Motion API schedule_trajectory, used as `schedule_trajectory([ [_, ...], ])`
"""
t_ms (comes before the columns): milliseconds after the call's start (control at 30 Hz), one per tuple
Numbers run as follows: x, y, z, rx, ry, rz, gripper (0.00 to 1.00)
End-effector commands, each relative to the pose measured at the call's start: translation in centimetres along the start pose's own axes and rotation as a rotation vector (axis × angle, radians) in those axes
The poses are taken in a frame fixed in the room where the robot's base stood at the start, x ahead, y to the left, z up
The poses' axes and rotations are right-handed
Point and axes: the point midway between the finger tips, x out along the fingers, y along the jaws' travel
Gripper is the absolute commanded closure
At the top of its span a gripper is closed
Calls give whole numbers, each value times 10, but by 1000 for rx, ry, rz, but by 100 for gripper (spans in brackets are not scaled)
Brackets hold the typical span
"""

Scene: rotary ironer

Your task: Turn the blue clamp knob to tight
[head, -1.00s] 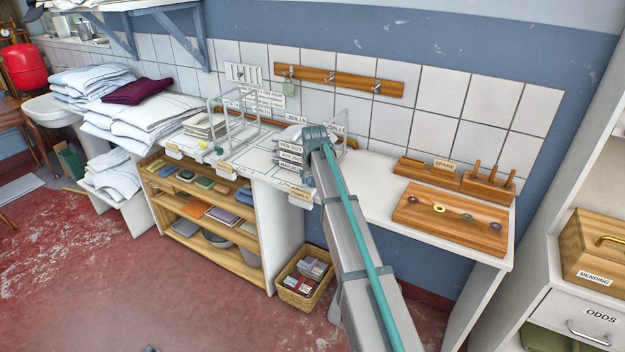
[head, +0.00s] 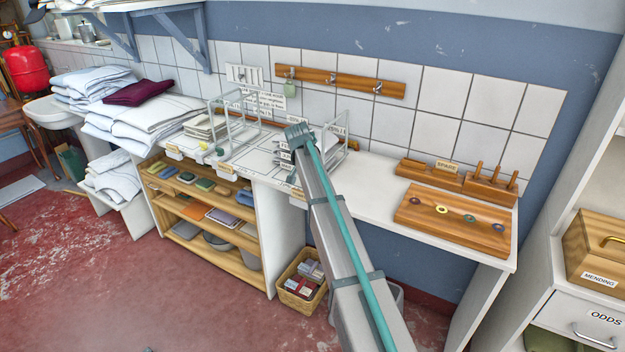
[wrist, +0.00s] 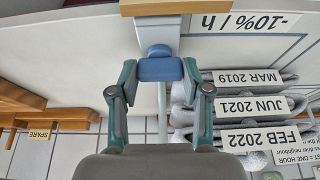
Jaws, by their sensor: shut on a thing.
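The blue clamp knob (wrist: 160,69) is in the upper middle of the wrist view, below a grey mount under a wooden block. My gripper (wrist: 160,75) is shut on the knob, with one teal fingertip against each side. The knob has a flat bar shape and lies crosswise between the fingertips. In the head view my arm covers the knob, and my fingertips are hidden behind the arm's end at the front edge of the counter. I cannot read any tight mark near the knob.
A folded linen stack (wrist: 244,105) with date labels is close to the right of my gripper in the wrist view. Wire frames (head: 233,125) stand on the counter. A wooden board with coloured rings (head: 453,222) lies to the right. The counter between is clear.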

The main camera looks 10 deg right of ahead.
Motion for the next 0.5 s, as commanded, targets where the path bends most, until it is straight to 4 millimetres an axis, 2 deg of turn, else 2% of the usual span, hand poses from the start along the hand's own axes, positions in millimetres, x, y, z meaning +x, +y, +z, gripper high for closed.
schedule_trajectory([
  [400,0,0,0,8,0,2,87],
  [433,0,0,0,8,0,2,47],
  [500,0,0,0,8,0,2,36],
])
